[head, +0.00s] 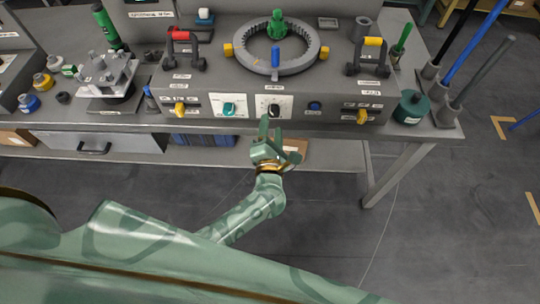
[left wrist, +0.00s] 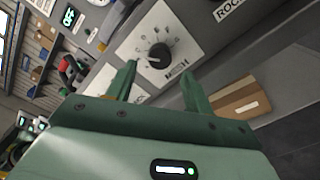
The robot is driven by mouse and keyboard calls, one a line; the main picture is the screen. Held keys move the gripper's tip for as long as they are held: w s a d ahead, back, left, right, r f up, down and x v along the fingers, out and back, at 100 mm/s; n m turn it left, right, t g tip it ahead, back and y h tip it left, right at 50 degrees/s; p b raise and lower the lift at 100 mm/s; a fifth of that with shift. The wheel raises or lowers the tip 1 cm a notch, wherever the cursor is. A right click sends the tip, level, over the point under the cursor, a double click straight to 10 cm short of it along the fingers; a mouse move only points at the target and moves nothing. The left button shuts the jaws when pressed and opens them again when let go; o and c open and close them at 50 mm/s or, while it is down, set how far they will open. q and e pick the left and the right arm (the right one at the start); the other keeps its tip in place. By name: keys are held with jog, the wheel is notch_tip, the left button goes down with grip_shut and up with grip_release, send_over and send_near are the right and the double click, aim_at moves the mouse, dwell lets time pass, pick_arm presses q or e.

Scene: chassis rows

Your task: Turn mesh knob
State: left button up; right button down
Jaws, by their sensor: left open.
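The mesh knob (left wrist: 158,55) is a small black dial on a white plate with a printed scale and the label MESH. In the head view the knob (head: 274,109) sits on the front face of the grey bench console. My left gripper (head: 279,138) is just in front of and below it, open and empty. In the left wrist view the two green fingers of my left gripper (left wrist: 159,75) stand apart, with the knob beyond their tips and roughly between them. No contact with the knob shows. My right gripper is not in view.
A teal knob (head: 229,109) on another white plate is left of the mesh knob. A blue button (head: 315,106) and a yellow knob (head: 362,117) are to its right. A large grey toothed ring (head: 310,56) stands on top. The floor before the bench is clear.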

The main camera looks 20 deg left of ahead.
pick_arm(q)
jog(key=v, duration=1.2)
jog(key=shift+s+p, duration=0.2)
jog(key=shift+p, duration=0.1)
jog(key=shift+d, duration=0.1)
